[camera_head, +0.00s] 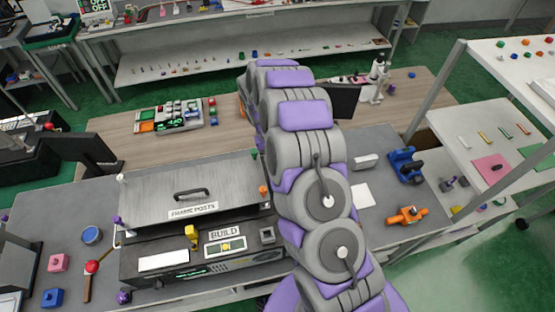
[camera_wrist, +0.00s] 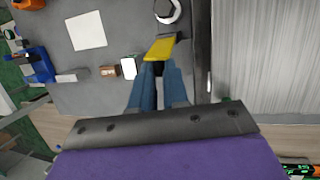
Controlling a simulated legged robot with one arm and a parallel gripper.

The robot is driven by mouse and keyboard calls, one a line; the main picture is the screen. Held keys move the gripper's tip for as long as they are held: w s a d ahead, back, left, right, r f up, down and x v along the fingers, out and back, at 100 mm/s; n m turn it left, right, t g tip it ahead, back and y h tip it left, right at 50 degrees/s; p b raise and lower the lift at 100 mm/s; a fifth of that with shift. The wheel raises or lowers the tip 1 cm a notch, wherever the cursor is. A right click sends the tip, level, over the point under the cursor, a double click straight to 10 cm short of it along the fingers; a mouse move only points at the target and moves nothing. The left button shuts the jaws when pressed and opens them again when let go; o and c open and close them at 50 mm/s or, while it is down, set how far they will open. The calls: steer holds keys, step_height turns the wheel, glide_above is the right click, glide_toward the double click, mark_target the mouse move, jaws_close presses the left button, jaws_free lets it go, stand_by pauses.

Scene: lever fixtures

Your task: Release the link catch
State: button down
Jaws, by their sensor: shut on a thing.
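In the wrist view, a yellow tab or lever (camera_wrist: 160,47), which looks like the link catch, sits on a dark mount beside the grey panel. My gripper (camera_wrist: 158,70) has its two blue fingers close together, shut on the near end of the yellow tab. The fingers hide that end. In the head view my arm covers the gripper and this tab.
A ridged plate labelled FRAME POSTS (camera_head: 150,185) with a dark handle lies left of my arm. A blue fixture (camera_head: 405,166), an orange fixture (camera_head: 407,215) and white paper (camera_head: 360,196) lie to the right. A white-ringed round part (camera_wrist: 167,10) is just beyond the tab.

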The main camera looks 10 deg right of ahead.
steer(key=shift+w+f+g, duration=0.15)
steer(key=shift+w+g, duration=0.05)
steer(key=shift+g, duration=0.2)
steer(key=c, duration=1.1)
jaws_free()
steer(key=shift+a, duration=0.1)
steer(key=b+v, duration=0.2)
steer(key=v, duration=1.5)
steer(key=shift+w+a+b, duration=0.1)
steer(key=shift+a+b, duration=0.05)
steer(key=shift+b, duration=0.15)
